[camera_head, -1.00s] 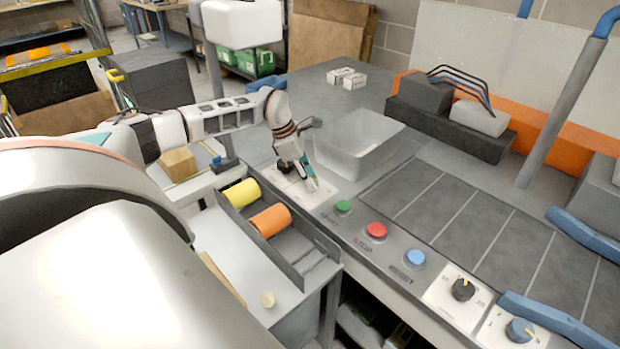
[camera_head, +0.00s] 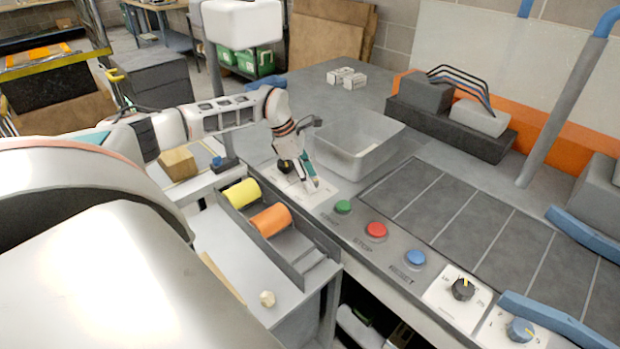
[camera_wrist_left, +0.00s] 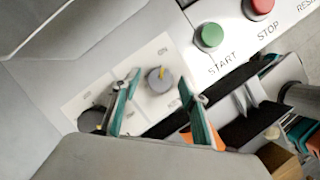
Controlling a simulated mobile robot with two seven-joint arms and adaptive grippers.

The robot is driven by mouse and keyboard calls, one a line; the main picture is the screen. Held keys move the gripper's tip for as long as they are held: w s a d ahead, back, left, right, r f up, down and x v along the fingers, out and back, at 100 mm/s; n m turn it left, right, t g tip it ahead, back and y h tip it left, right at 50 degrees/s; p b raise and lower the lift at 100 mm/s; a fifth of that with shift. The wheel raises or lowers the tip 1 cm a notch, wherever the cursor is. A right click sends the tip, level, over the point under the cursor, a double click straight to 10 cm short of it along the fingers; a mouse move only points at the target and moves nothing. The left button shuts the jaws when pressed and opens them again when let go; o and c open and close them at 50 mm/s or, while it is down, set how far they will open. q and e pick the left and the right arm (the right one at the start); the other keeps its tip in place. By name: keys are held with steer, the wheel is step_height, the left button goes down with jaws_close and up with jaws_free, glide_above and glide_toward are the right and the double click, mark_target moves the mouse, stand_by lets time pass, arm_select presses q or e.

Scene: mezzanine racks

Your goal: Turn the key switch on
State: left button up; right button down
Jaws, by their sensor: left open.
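The key switch (camera_wrist_left: 159,79) is a grey round knob with a yellow mark, on a white plate with "ON" printed beside it. The mark points roughly toward the "ON" print. My left gripper (camera_wrist_left: 163,83) is open, its two teal-padded fingers on either side of the switch in the left wrist view. I cannot tell whether they touch it. In the head view my left gripper (camera_head: 311,182) is low over the white plate, and it hides the switch. My right gripper does not show.
A dark knob (camera_wrist_left: 91,121) sits beside the switch. Green start (camera_head: 343,207), red stop (camera_head: 376,230) and blue reset (camera_head: 415,257) buttons line the panel edge. A grey bin (camera_head: 360,145) stands behind my gripper.

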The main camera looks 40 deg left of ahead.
arm_select(q)
steer(key=v, duration=1.1)
steer(key=shift+r, duration=0.35)
steer(key=shift+s+f, duration=0.1)
steer(key=shift+s, duration=0.05)
